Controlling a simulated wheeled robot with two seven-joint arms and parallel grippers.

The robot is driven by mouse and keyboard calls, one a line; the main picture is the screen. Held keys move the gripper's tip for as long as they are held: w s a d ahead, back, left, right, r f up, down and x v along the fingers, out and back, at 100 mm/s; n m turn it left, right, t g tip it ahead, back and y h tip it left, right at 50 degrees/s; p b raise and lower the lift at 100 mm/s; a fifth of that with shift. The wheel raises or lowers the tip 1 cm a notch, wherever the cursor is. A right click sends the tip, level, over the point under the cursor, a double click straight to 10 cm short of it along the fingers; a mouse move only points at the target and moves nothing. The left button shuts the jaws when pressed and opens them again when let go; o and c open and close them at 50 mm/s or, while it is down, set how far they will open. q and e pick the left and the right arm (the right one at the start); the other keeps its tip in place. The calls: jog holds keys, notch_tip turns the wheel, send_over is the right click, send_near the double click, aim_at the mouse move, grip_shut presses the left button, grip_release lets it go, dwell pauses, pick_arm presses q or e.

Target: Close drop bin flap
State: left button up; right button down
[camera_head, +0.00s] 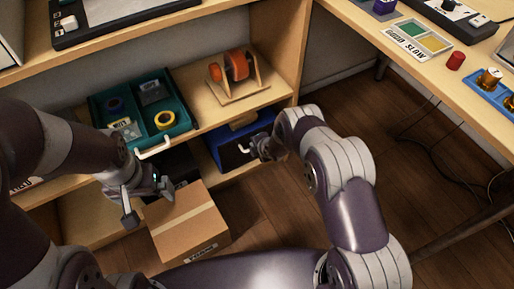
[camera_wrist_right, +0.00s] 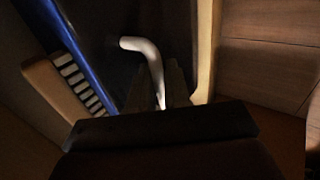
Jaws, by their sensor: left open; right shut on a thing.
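The blue drop bin (camera_head: 213,148) stands in the lower shelf bay, right of the teal tray. Its dark flap (camera_head: 232,155) carries a white handle (camera_head: 243,149). My right gripper (camera_head: 255,150) is at this handle, partly hidden by its own arm. In the right wrist view the bent white handle (camera_wrist_right: 148,50) runs down between the fingers of my right gripper (camera_wrist_right: 160,95), which is shut on it. The blue rim (camera_wrist_right: 62,45) lies to the left there. How far the flap stands open is hard to tell. My left gripper (camera_head: 148,204) is open and empty above a cardboard box.
The cardboard box (camera_head: 188,222) stands on the floor before the shelf. A teal tray (camera_head: 183,130) with tape and small parts sits on the shelf, beside an orange reel on a wooden stand (camera_head: 238,85). A workbench (camera_head: 370,32) is at right; wooden floor below is partly clear, with cables.

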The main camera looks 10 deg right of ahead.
jog(key=shift+w+r, duration=0.15)
jog(key=c, duration=1.3)
grip_release()
jog(key=shift+c, duration=0.2)
jog(key=shift+r, duration=0.3)
jog(key=p+v, duration=0.7)
jog(key=v, duration=0.5)
jog(key=shift+s, duration=0.3)
jog(key=shift+f, duration=0.1)
